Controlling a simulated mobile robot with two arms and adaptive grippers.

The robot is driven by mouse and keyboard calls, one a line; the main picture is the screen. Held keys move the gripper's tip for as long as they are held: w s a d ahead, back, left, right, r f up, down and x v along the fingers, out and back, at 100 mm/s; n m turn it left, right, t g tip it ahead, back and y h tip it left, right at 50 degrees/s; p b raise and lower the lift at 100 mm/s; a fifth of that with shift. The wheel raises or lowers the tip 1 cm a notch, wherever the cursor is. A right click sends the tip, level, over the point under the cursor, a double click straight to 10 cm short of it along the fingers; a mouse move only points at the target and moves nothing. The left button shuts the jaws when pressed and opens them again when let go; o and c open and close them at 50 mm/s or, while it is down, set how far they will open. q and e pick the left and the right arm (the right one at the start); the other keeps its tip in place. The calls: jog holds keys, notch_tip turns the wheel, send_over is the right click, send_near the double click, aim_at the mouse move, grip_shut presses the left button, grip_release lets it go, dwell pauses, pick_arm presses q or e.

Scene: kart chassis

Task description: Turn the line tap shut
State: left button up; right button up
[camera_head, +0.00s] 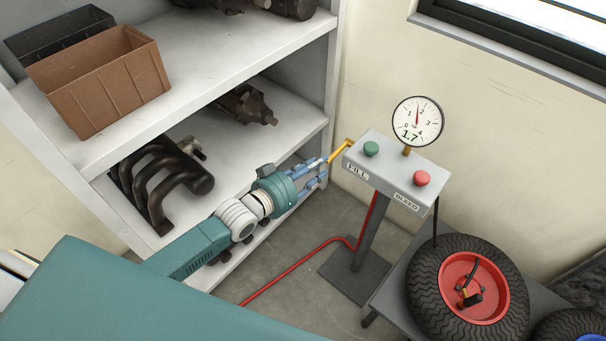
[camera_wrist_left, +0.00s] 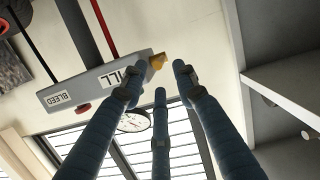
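The line tap is a yellow lever (camera_head: 341,151) on the left end of the grey inflator box (camera_head: 403,165). It slants down and left from the box. My left gripper (camera_head: 322,172) is just below and left of the lever, its blue fingers spread and nothing between them. In the left wrist view the yellow tap (camera_wrist_left: 157,61) shows beyond the fingertips, by the box's FILL end. The fingers (camera_wrist_left: 158,85) look apart there. I cannot tell whether any finger touches the lever. My right gripper is not in view.
The box has a green button (camera_head: 371,149), a red button (camera_head: 422,178) and a gauge (camera_head: 417,121) showing 1.7. A red hose (camera_head: 300,264) runs along the floor. A shelf unit (camera_head: 215,75) stands left; a tyre with a red rim (camera_head: 466,290) lies right.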

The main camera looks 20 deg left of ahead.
pick_arm(q)
jog(key=v, duration=0.6)
jog(key=shift+s, duration=0.2)
